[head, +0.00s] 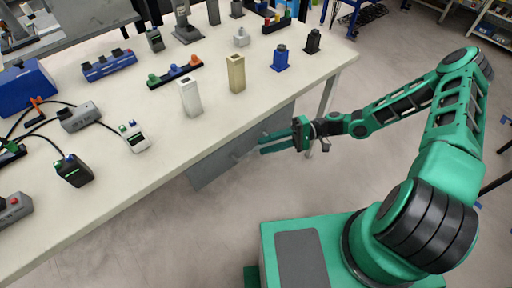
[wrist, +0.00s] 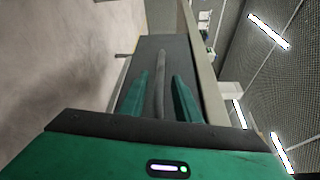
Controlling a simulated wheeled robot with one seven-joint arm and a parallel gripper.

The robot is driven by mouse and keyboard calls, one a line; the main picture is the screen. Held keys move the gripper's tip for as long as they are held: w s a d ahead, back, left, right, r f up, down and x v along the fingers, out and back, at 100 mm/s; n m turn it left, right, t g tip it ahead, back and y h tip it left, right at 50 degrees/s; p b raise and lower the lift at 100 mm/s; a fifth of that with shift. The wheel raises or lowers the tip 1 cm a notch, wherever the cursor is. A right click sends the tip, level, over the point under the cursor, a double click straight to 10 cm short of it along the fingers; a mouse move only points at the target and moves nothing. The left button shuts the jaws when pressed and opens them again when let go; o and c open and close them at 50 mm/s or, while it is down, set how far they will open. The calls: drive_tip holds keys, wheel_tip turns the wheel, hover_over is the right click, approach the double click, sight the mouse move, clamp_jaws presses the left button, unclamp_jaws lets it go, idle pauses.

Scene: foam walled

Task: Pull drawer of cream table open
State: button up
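The cream table (head: 130,172) runs along the left of the head view. Its grey drawer (head: 210,168) sits under the near edge, and its dark front also fills the middle of the wrist view (wrist: 150,48). The drawer's bar handle (wrist: 160,82) shows between my fingers in the wrist view. My gripper (head: 261,144) reaches toward the drawer from the right in the head view. It is open, with one green finger on each side of the handle (wrist: 161,75) and a visible gap to each. Whether the drawer stands slightly out is hard to tell.
The tabletop holds a white block (head: 190,97), a beige block (head: 236,74), a blue device (head: 281,58) and several other small devices and cables. A table leg (head: 327,98) stands beyond my gripper. The floor (head: 190,235) in front of the table is clear.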

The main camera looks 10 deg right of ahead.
sight(255, 149)
drive_tip(key=shift+x, duration=2.45)
